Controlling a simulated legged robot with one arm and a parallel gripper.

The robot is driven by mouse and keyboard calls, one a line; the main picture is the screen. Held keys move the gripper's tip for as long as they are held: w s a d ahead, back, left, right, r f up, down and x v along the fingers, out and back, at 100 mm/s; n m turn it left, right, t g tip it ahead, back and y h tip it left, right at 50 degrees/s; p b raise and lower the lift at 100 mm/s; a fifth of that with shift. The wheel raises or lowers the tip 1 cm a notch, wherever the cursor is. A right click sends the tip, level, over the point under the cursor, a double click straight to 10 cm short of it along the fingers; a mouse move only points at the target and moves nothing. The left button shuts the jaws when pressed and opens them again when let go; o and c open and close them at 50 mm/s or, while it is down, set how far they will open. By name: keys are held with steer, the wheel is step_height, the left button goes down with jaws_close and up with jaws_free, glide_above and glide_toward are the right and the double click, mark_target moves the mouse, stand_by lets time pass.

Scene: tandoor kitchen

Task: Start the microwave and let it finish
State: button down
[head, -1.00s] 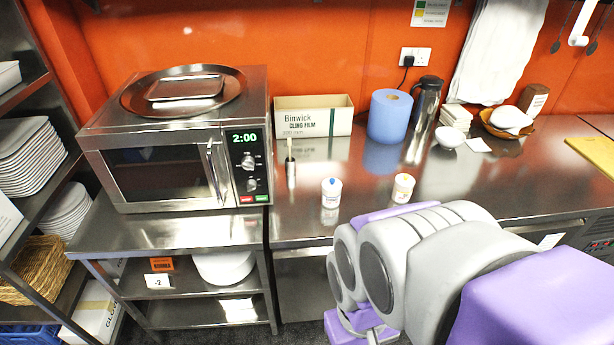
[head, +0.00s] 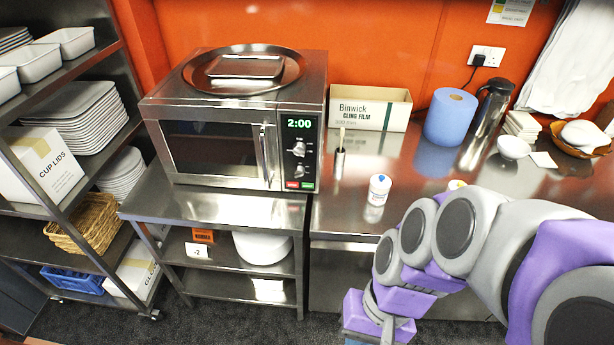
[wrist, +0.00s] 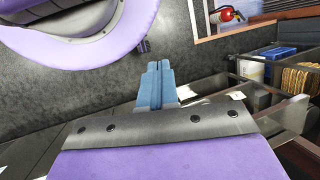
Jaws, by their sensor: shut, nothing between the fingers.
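The microwave (head: 220,145) is a steel box on a low steel stand, left of centre in the head view. Its door appears closed, with a vertical handle (head: 265,157). The display (head: 300,124) reads 2:00 in green. Below it are two knobs (head: 298,149), then a red button (head: 292,185) and a green button (head: 308,185) side by side at the bottom of the panel. My gripper (wrist: 155,85) shows in the wrist view with its blue fingers together and empty, apart from the microwave. In the head view it is mostly hidden or cut off at the bottom edge.
A round steel tray (head: 243,70) lies on the microwave. A shelf rack (head: 131,85) stands at left. Dark floor is open in front.

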steer(key=w+a+r+m+g+y, duration=0.1)
steer(key=w+a+m+y, duration=0.2)
steer(key=w+a+y, duration=0.35)
steer(key=w+a+r+m+g+y, duration=0.1)
steer(key=w+a+r+m+y, duration=0.15)
steer(key=a, duration=0.65)
steer(key=w+a+m+t+y+b, duration=0.1)
steer(key=w+a+m+t+y, duration=0.15)
steer(key=w, duration=0.25)
steer(key=w+a+m+t+y, duration=0.1)
steer(key=w+a+m+y, duration=0.15)
steer(key=w+m, duration=0.2)
steer(key=w+d+f+m+t, duration=0.2)
steer(key=w+f+m+t, duration=0.3)
steer(key=w, duration=0.3)
steer(key=w+d+f+m+t, duration=0.2)
steer(key=w+f+m+t, duration=0.25)
steer(key=w+m, duration=0.35)
steer(key=w+d+f+m+t+h, duration=0.2)
steer(key=w+d+f+m+h, duration=0.1)
steer(key=f, duration=0.4)
steer(key=w+d+f+m+t+h+b, duration=0.1)
steer(key=w+d+f+m+t+h, duration=0.1)
steer(key=f, duration=0.5)
steer(key=w+d+m+h, duration=0.1)
steer(key=w+d+m, duration=0.1)
steer(key=m, duration=0.1)
steer(key=shift+w+f, duration=0.3)
steer(key=shift+w, duration=0.05)
